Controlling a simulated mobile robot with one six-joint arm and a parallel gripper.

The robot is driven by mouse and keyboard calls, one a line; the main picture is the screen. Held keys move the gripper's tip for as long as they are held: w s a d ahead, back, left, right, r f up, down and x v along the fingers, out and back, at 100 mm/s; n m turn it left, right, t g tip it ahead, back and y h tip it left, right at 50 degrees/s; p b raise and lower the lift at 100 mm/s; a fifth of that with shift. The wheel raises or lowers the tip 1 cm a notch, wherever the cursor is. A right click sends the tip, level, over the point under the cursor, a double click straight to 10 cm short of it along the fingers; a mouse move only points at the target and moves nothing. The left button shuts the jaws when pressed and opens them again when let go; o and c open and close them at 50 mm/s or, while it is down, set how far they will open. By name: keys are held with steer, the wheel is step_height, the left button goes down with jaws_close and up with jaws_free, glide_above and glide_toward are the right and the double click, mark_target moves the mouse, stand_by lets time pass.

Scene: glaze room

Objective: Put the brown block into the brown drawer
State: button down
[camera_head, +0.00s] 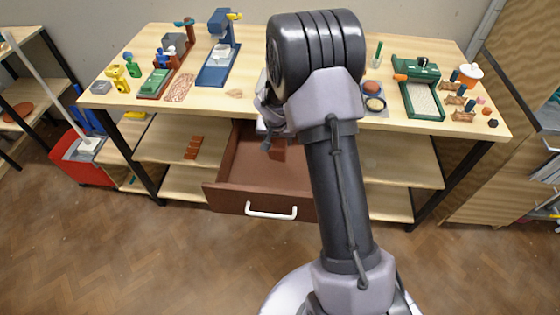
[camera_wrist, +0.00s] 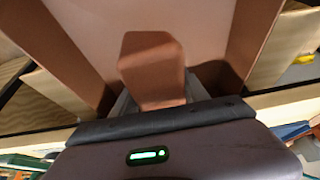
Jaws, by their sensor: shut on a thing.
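The brown drawer (camera_head: 228,197) under the workbench is pulled open, its white handle facing me. In the wrist view, its pinkish-brown floor and side walls (camera_wrist: 75,40) lie around the block. My gripper (camera_wrist: 155,92) is shut on the brown block (camera_wrist: 152,65), which sticks out beyond the fingers over the drawer's inside. In the head view, my gripper (camera_head: 268,128) is above the back part of the open drawer, partly hidden by my arm. A reddish-brown patch (camera_head: 279,152) shows just below it. I cannot tell how high the block is above the drawer floor.
The workbench top (camera_head: 245,92) carries a blue press (camera_head: 219,55), a green tray (camera_head: 420,90), small bowls (camera_head: 374,104) and several small figures. An orange-brown item (camera_head: 194,147) lies on the lower shelf left of the drawer. A red bucket (camera_head: 85,165) stands at left. The floor in front is clear.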

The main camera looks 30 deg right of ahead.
mark_target(277, 144)
step_height(277, 144, down, 10)
steer(key=b, duration=0.5)
steer(key=shift+w+d+f, duration=0.1)
steer(key=shift+d+f, duration=0.05)
steer(key=shift+f, duration=0.1)
steer(key=shift+f+b, duration=0.1)
steer(key=shift+b, duration=0.35)
steer(key=c, duration=0.6)
jaws_free()
steer(key=p+v, duration=0.4)
steer(key=v, duration=1.2)
steer(key=shift+w, duration=0.15)
steer(key=s+a+r+t, duration=0.1)
steer(key=s+a+r, duration=0.1)
steer(key=s+r, duration=0.3)
steer(key=s+a+r, duration=0.3)
steer(key=r, duration=0.4)
steer(key=s+a+r+y, duration=0.1)
steer(key=s+a+r, duration=0.1)
steer(key=s+a, duration=0.2)
steer(key=s+a+r+n+y, duration=0.1)
steer(key=s+a+r+y, duration=0.1)
steer(key=s, duration=0.6)
steer(key=s+a+r+n+t+y, duration=0.1)
steer(key=s+a+r, duration=0.3)
steer(key=s+a, duration=0.1)
steer(key=shift+s+a+r, duration=0.1)
steer(key=shift+s+a, duration=0.2)
steer(key=shift+s, duration=0.2)
